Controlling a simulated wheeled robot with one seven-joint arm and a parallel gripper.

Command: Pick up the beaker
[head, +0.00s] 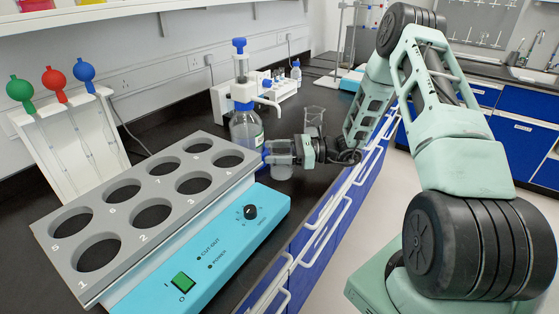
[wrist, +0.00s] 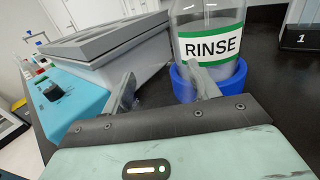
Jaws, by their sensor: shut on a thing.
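A clear glass beaker (head: 280,160) is between the jaws of my gripper (head: 297,152), over the dark bench to the right of the water bath in the head view. In the wrist view the two fingers of my gripper (wrist: 163,80) stand apart, and the glass between them is hard to make out. The jaws are shut on the beaker. The frames do not clearly show whether its base touches the bench.
A bottle marked RINSE (wrist: 210,45) in a blue base stands close by; it is the dispenser bottle (head: 243,128) in the head view. The water bath (head: 245,235) is at the left. Another empty glass vessel (head: 314,117) stands behind my gripper. Drawer handles (head: 335,210) line the bench edge.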

